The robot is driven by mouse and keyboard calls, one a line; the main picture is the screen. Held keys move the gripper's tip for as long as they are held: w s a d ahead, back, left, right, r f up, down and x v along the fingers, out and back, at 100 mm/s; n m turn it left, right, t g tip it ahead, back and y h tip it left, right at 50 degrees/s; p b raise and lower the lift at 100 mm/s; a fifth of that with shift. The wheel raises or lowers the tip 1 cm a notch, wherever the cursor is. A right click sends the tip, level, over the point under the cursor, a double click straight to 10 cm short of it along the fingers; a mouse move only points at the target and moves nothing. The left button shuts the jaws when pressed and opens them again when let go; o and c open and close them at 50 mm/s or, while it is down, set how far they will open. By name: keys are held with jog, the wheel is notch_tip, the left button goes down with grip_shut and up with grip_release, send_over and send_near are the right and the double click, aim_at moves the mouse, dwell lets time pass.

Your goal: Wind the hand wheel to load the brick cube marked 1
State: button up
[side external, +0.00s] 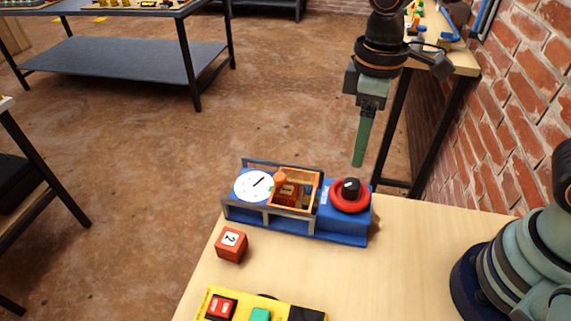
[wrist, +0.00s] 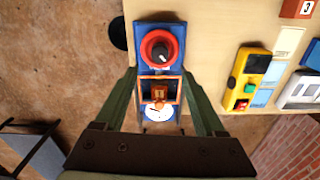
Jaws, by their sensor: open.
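A blue test rig (side external: 345,228) stands near the table's far edge. It carries a red hand wheel (side external: 350,197) with a black knob, also in the wrist view (wrist: 160,63). A brick cube (side external: 288,193) sits inside the rig's orange frame, under an orange round-topped part; its mark is too small to read surely. A white dial (side external: 254,186) with a dark needle is at the rig's left end. My gripper (side external: 360,160) hangs above the rig, near the wheel and apart from it. In the wrist view its open fingers (wrist: 160,75) appear on either side of the rig, with nothing held.
The wrist view also shows a cube marked 3 (wrist: 297,9) and a grey panel (wrist: 301,90). A brick wall (side external: 500,110) rises at right.

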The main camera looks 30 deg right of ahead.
aim_at(352, 183)
notch_tip(352, 183, down, 10)
jog(key=shift+f, duration=0.1)
dwell(0.4)
grip_shut()
